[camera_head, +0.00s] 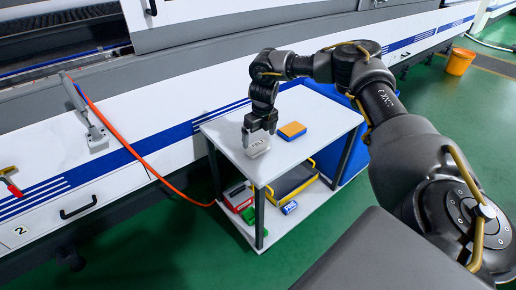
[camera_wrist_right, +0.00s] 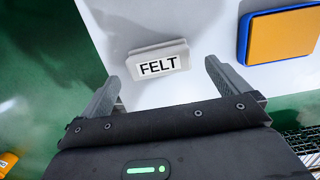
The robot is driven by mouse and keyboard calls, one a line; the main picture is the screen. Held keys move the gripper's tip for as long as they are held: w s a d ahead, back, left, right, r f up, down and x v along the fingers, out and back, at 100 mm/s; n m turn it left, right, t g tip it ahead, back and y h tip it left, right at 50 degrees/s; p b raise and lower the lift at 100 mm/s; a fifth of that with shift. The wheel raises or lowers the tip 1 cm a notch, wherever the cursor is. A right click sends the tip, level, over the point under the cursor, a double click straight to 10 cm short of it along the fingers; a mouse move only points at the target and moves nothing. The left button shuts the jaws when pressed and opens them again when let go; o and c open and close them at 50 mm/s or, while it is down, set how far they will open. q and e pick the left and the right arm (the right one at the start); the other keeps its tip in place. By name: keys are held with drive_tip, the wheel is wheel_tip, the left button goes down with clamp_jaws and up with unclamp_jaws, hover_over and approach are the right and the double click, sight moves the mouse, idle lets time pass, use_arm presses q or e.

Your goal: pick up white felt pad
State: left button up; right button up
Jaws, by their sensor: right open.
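The white felt pad (camera_head: 257,149) lies on the white top of a small cart (camera_head: 305,162), near its left front edge. In the right wrist view the felt pad (camera_wrist_right: 158,62) shows its FELT label, just beyond and between my fingertips. My right gripper (camera_head: 259,132) is above the pad in the head view, partly covering it. In the right wrist view the right gripper (camera_wrist_right: 163,78) is open, with a finger to each side of the pad and nothing held. My left gripper is not in view.
An orange and blue block (camera_head: 292,130) lies on the cart top, right of the pad. The lower shelf holds a yellow-edged tray (camera_head: 290,183) and a red box (camera_head: 238,196). A large white machine (camera_head: 110,150) stands behind. An orange hose (camera_head: 130,150) hangs along it.

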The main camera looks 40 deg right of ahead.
sight(258, 144)
drive_tip(key=f, duration=0.5)
drive_tip(key=shift+w+a, duration=0.1)
drive_tip(key=shift+w, duration=0.15)
drive_tip(key=shift+r, duration=0.1)
drive_tip(key=c, duration=0.9)
